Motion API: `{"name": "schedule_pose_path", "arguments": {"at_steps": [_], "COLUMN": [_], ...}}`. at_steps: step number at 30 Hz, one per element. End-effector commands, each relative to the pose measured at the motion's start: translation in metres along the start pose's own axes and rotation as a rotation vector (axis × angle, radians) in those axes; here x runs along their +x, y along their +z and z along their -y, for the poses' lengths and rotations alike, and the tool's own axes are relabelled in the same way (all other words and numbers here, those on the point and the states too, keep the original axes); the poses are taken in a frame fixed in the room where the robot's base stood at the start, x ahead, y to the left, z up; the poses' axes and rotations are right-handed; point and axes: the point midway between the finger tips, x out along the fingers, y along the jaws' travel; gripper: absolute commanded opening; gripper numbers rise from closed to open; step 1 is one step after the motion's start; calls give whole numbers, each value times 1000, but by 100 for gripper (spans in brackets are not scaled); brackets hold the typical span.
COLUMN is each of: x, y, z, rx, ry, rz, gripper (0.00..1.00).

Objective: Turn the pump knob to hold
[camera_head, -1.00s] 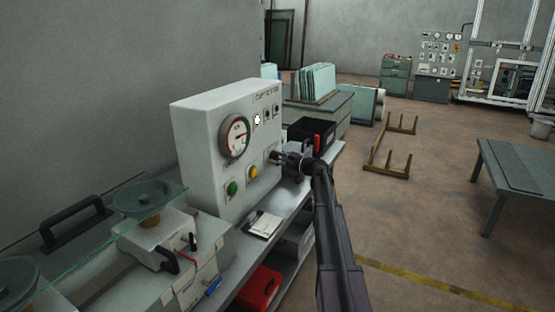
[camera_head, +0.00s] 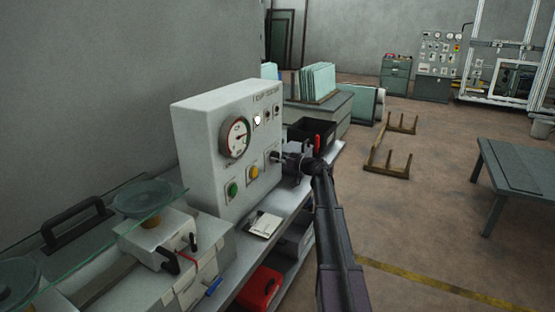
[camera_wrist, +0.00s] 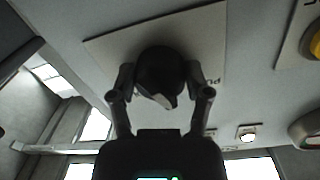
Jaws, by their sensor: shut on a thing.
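The pump knob (camera_wrist: 158,72) is black and round with a pale pointer mark, in the middle of the wrist view. It sits on a pale label plate (camera_wrist: 108,50) with upside-down lettering, partly hidden. My gripper (camera_wrist: 161,85) has one finger on each side of the knob and is shut on it. In the head view my gripper (camera_head: 279,158) meets the right part of the white control box (camera_head: 200,150) front, and hides the knob there. The knob's exact setting cannot be read.
The box front has a round gauge (camera_head: 235,137), a green button (camera_head: 233,189), a yellow button (camera_head: 253,171) and a white lamp (camera_head: 257,120). A black bin (camera_head: 312,131) stands behind my gripper. A glass sheet (camera_head: 85,245) lies at the left.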

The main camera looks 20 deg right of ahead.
Motion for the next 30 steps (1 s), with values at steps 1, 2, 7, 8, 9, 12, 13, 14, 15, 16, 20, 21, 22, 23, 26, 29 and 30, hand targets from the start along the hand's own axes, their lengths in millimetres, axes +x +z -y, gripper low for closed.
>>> {"name": "schedule_pose_path", "arguments": {"at_steps": [1,2,7,8,9,12,13,14,15,16,20,21,22,23,26,29,30], "x": [1,1,2,2,2,2,2,2,2,2,2,2,2,2,2,2,2], "y": [-1,-1,-1,-2,-2,-2,-2,-2,-2,-2,-3,-3,-3,-3,-3,-4,-4], "z": [0,0,1,1,1,1,1,1,2,2,2,2,2,2,2,2,3], "rx": [45,74,235,264,302,397,426,454,492,521,644,682,711,739,829,911,940], "ry": [-1,-1,-3,-3,-4,-5,-5,-5,-6,-6,-7,-8,-8,-9,-10,-12,-12], "rz": [1,2,9,10,12,15,16,17,19,20,25,26,28,29,33,37,38], "gripper": [15,15,15,15,15,15,15,15,15,15,15,15,15,15,15,15,15]}}
